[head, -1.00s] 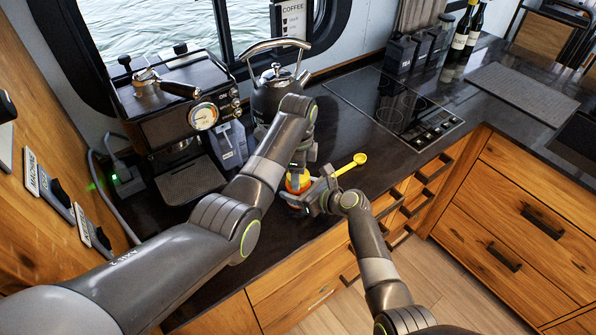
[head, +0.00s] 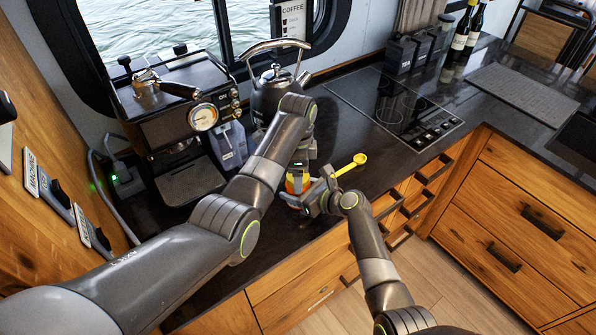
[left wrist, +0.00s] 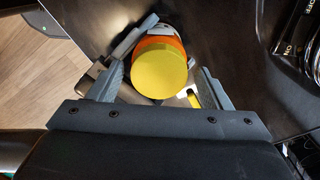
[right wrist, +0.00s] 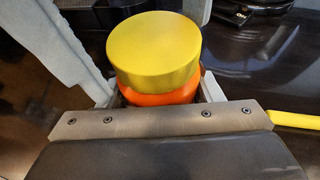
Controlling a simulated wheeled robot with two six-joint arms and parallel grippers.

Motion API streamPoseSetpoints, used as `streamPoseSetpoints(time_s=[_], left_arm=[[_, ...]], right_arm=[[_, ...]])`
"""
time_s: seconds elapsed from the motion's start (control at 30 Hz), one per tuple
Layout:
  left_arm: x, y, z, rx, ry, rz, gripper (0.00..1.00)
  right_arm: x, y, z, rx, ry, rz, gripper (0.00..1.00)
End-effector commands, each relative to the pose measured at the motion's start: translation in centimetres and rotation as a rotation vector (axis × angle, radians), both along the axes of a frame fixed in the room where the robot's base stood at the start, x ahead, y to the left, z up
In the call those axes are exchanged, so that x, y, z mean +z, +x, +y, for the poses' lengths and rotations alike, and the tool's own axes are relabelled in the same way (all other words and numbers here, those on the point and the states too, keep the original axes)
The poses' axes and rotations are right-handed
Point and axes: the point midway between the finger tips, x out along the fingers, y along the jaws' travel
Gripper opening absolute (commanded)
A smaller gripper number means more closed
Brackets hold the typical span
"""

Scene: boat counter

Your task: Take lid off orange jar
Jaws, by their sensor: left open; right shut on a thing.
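The orange jar (right wrist: 160,97) stands on the dark counter with the yellow lid (right wrist: 153,45) on top of it. In the left wrist view the lid (left wrist: 160,70) is seen from above, with the orange body (left wrist: 150,42) beyond it. My right gripper (head: 308,200) is shut on the orange jar, low around its body, from the front right. My left gripper (head: 298,172) is open above the jar; in the left wrist view its fingers (left wrist: 160,75) lie on either side of the lid, and I cannot tell whether they touch it. The left arm partly hides the jar in the head view.
A yellow scoop (head: 352,164) lies on the counter right of the jar. A kettle (head: 272,90) stands behind, and the coffee machine (head: 170,130) is at the left. The cooktop (head: 392,105) is at the right. The counter's front edge is close to the jar.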

Motion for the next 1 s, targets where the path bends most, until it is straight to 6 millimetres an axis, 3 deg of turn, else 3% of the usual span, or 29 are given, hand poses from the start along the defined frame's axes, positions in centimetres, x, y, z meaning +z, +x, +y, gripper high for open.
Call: streamPoseSetpoints(time_s=[0.23, 0.47, 1.0], left_arm=[[3.4, 0.0, -0.2, -0.002, -0.004, -0.001, 0.75], [4.4, 0.0, -0.2, -0.016, -0.003, 0.0, 0.72], [7.5, 0.0, -0.1, -0.535, -0.002, 0.0, 0.72]], right_arm=[[0.0, 0.0, 0.0, -0.001, -0.001, -0.001, 0.0], [0.0, 0.0, 0.0, -0.001, -0.001, -0.001, 0.0], [0.0, 0.0, 0.0, -0.001, -0.001, -0.001, 0.0]])
